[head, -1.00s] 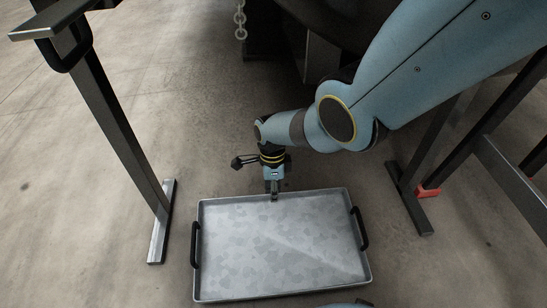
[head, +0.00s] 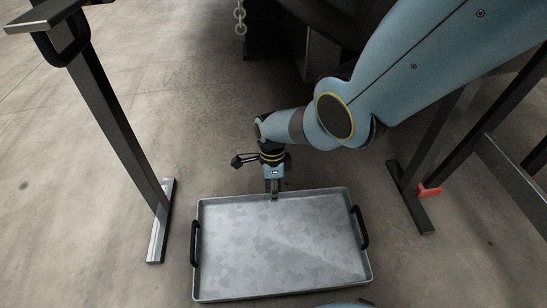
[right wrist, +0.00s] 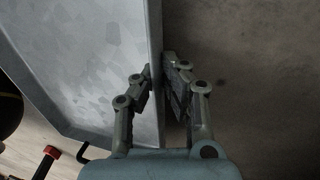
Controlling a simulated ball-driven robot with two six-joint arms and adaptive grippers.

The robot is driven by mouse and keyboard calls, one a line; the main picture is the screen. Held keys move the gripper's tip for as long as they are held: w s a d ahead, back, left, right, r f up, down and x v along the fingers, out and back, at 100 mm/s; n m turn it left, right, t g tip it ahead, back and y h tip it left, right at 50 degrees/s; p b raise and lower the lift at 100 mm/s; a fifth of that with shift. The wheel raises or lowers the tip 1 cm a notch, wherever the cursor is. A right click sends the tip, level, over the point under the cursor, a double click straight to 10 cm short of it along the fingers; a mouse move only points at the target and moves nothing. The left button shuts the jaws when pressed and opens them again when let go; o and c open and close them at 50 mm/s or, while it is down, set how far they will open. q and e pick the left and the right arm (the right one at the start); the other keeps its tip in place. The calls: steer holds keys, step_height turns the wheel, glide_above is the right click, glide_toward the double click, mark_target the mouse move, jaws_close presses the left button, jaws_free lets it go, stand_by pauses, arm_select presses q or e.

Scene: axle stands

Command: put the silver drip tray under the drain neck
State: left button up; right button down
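The silver drip tray (head: 282,243) lies on the concrete floor in the lower middle of the head view. It is a shallow rectangle with a black handle at its left and right ends. My right gripper (head: 274,197) reaches down to its far long edge. In the right wrist view, the fingers of my right gripper (right wrist: 157,68) straddle the wall of the tray (right wrist: 92,55), one inside and one outside, and look closed on it. My left gripper is not in view. I cannot make out the drain neck.
A dark stand (head: 118,125) with a metal foot rises at the left. Another dark frame (head: 410,197) with a red piece (head: 430,190) stands at the right. A chain (head: 240,17) hangs at the top beside dark bodywork (head: 340,18). The floor beyond the tray is open.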

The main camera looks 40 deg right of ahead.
steer(key=c, duration=1.1)
jaws_free()
steer(key=shift+r, duration=0.15)
steer(key=r, duration=0.4)
steer(key=w+r, duration=0.1)
steer(key=r, duration=0.2)
steer(key=d+r, duration=0.1)
steer(key=r, duration=0.3)
steer(key=shift+w+r, duration=0.3)
